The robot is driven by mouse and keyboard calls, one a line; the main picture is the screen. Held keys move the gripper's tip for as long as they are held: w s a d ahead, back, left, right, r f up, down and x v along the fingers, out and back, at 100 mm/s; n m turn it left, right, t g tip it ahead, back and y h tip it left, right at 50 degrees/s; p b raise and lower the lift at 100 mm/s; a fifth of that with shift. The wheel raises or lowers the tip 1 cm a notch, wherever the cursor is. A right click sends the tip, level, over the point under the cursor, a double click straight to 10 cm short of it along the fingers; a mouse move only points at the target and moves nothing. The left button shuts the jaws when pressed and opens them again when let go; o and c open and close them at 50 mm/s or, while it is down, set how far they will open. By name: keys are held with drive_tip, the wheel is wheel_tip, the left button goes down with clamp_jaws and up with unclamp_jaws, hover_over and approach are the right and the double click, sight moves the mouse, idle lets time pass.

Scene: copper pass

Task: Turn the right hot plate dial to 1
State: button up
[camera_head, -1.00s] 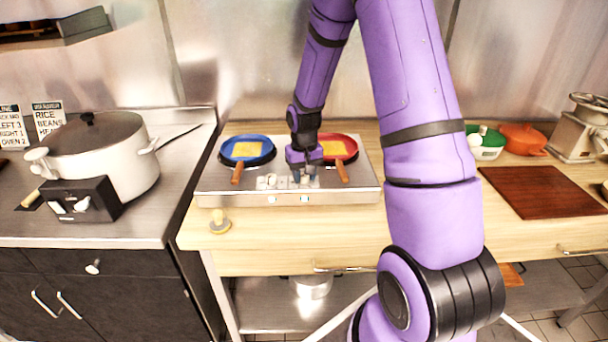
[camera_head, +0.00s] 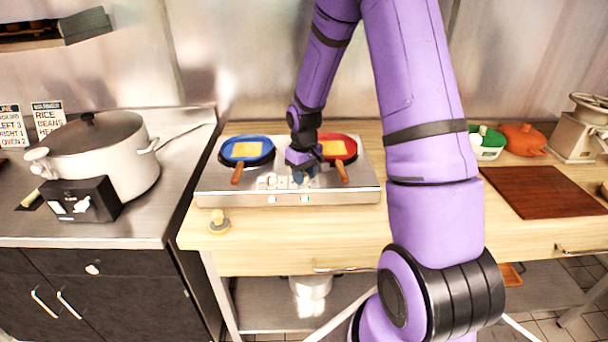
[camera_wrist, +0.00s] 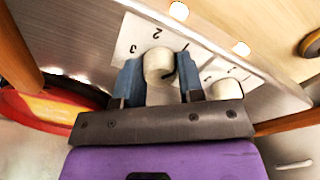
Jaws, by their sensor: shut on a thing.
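The hot plate (camera_head: 215,192) is a flat steel unit with two dials on white number cards at its front. My gripper (camera_wrist: 158,78) is shut on the right dial (camera_wrist: 158,64), a pale round knob, with one blue finger on each side. A "2" shows on the card beside it; the dial's exact setting is unclear. The left dial (camera_wrist: 228,89) is free, close beside the fingers. In the head view my gripper (camera_head: 303,176) hides most of the right dial.
A blue pan (camera_head: 268,158) and a red pan (camera_head: 352,145) hold yellow slices on the hot plate, their handles reaching forward near my gripper. A white pot (camera_head: 100,165) stands at left, a brown board (camera_head: 540,190) at right.

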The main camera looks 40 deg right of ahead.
drive_tip(key=o, duration=0.9)
drive_tip(key=shift+r, duration=0.1)
wheel_tip(320, 180, up, 11)
drive_tip(key=shift+f, duration=0.2)
drive_tip(key=shift+r, duration=0.1)
drive_tip(key=s+a+r+t, duration=0.1)
drive_tip(key=s+a+r, duration=0.35)
drive_tip(key=r, duration=0.25)
drive_tip(key=s+a+r+t, duration=0.1)
drive_tip(key=s+a+r, duration=0.2)
drive_tip(key=s+r, duration=0.4)
drive_tip(key=s+a+r+t, duration=0.1)
drive_tip(key=s+a+r, duration=0.1)
drive_tip(key=s, duration=0.3)
drive_tip(key=s+a+r+t, duration=0.1)
drive_tip(key=s+r, duration=0.1)
drive_tip(key=s, duration=0.3)
drive_tip(key=s+a+r+t, duration=0.1)
drive_tip(key=s+a+r, duration=0.1)
drive_tip(key=s, duration=0.3)
drive_tip(key=shift+a+r+m, duration=0.25)
drive_tip(key=shift+a+m, duration=0.05)
drive_tip(key=shift+m, duration=0.1)
